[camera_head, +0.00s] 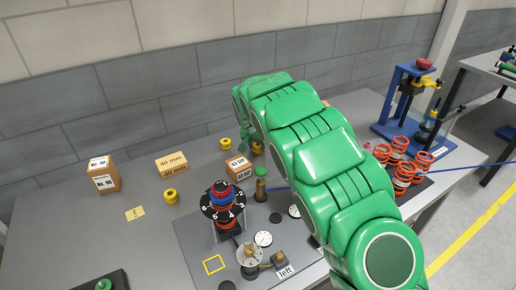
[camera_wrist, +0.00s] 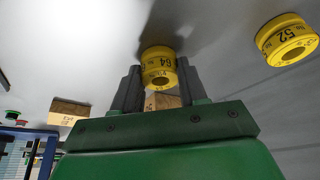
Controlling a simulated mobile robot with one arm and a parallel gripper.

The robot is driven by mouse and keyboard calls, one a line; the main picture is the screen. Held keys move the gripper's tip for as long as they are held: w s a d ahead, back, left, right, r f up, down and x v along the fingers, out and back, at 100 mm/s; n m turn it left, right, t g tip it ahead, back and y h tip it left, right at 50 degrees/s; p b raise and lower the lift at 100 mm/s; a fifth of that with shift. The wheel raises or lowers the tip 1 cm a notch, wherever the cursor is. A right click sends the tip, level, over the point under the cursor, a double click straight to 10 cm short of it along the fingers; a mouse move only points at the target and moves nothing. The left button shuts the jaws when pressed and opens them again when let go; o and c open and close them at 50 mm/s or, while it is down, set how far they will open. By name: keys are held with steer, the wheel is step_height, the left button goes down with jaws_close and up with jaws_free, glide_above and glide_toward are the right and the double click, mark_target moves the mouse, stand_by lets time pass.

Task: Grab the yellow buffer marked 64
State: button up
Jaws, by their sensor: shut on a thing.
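The yellow buffer marked 64 (camera_wrist: 158,64) is a short ring-shaped piece with black print. In the wrist view it sits between the two dark fingers of my gripper (camera_wrist: 158,80), which is shut on it. The buffer appears at or close to the table top; I cannot tell whether it is lifted. In the head view my green arm reaches over the table to its back part, and the gripper is mostly hidden there.
A yellow buffer marked 52 (camera_wrist: 287,40) stands apart at right in the wrist view.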

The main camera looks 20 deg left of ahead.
mark_target(258, 146)
steer(key=shift+r, duration=1.35)
steer(key=shift+s+d+r, duration=0.15)
steer(key=shift+s+r, duration=0.1)
steer(key=shift+r, duration=0.35)
steer(key=s+d+r, duration=0.2)
steer(key=s+r, duration=0.1)
steer(key=s, duration=0.1)
steer(key=s+d+r, duration=0.2)
steer(key=s+r, duration=0.1)
steer(key=s, duration=0.1)
steer(key=s+d+r, duration=0.2)
steer(key=s+r, duration=0.1)
steer(key=s, duration=0.1)
steer(key=shift+r, duration=0.1)
